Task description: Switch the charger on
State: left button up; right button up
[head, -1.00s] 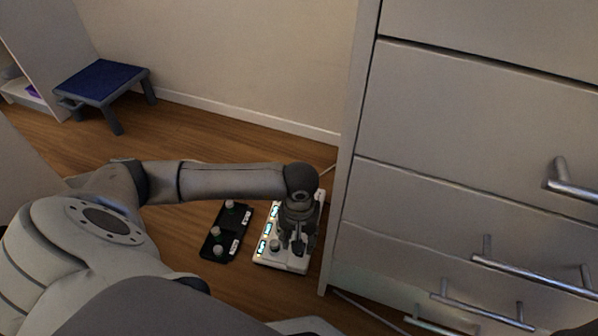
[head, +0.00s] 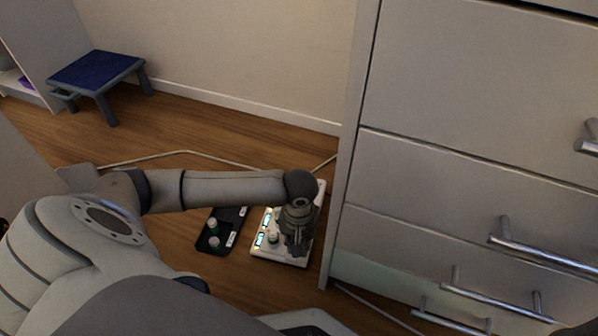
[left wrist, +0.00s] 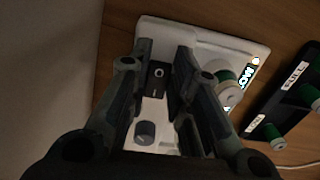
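The charger (head: 262,252) is a white box on the wooden floor beside the drawer unit, with small lit displays along its left edge. In the left wrist view its white top (left wrist: 185,38) carries a black rocker switch (left wrist: 157,80) marked with a circle and a line, and a round grey knob (left wrist: 145,132). A green and white battery (left wrist: 228,92) stands on it, beside a lit label reading LOW. My left gripper (left wrist: 158,62) is over the charger, fingers apart, with the switch visible between them and nothing held. Contact cannot be told. My right gripper is not in view.
A black tray (head: 205,246) with batteries lies left of the charger; a label reads FULL. The white drawer unit (head: 430,170) with metal handles stands close on the right. A cable (head: 180,153) runs along the floor by the wall. A blue-topped stool (head: 97,70) is far left.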

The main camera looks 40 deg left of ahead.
pick_arm(q)
grip_shut()
jog(key=shift+w+r+g+p, duration=0.2)
jog(key=shift+g+p, duration=0.2)
jog(key=shift+a+g+h, duration=0.1)
jog(key=shift+g+h, duration=0.2)
jog(key=shift+g, duration=0.1)
jog(key=shift+f, duration=0.1)
jog(key=o, duration=0.8)
grip_release()
notch_tip(320, 180, up, 12)
jog(key=w, duration=0.1)
jog(key=shift+w+a, duration=0.3)
jog(key=shift+w, duration=0.1)
